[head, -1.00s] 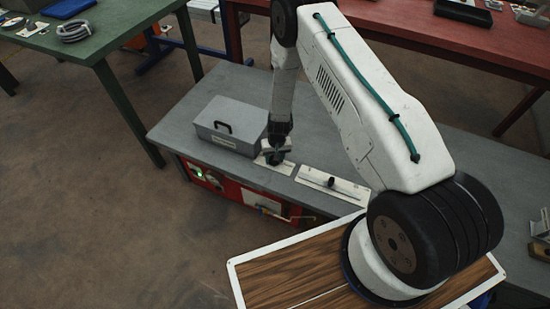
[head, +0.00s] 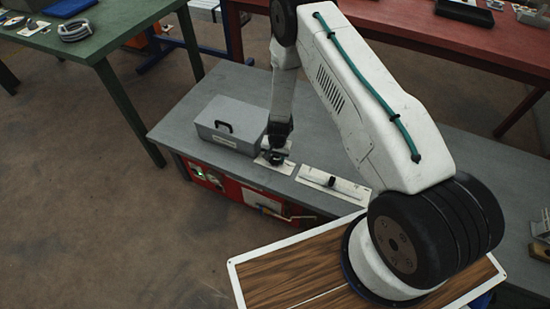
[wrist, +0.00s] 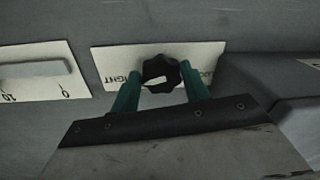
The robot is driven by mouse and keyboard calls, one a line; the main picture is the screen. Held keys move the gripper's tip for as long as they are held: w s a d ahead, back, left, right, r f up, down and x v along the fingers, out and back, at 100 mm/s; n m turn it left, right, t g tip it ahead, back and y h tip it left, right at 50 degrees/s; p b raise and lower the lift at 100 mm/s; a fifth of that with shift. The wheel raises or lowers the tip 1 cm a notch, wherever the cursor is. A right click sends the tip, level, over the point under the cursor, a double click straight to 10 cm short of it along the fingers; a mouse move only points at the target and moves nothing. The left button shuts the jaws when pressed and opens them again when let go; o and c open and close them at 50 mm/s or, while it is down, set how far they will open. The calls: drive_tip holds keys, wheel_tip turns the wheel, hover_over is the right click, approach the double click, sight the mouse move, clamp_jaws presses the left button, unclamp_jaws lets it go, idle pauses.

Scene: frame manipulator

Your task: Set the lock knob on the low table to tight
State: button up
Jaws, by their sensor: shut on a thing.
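The lock knob is a black lobed knob (wrist: 161,75) with a pale mark on its face, on a white label plate (wrist: 115,60). The plate's lettering is partly covered; "GHT" reads to the left of the knob. My gripper (wrist: 160,90) is shut on the knob, with one green finger on each side of it. In the head view my gripper (head: 273,157) is down at the low table (head: 185,127), over the plate (head: 285,167), and the knob itself is hidden there.
A grey lidded box (head: 228,125) stands close to the left of my gripper. A white slider plate (head: 345,187) with a dark handle lies to its right. A red panel (head: 225,190) with a lever is on the table's front. The table behind the slider plate is clear.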

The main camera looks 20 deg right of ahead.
sight(276, 160)
drive_tip(key=o, duration=1)
drive_tip(key=shift+s+d+r, duration=0.1)
drive_tip(key=shift+r, duration=1.85)
drive_tip(key=shift+s+d+r, duration=0.1)
drive_tip(key=shift+r, duration=1.85)
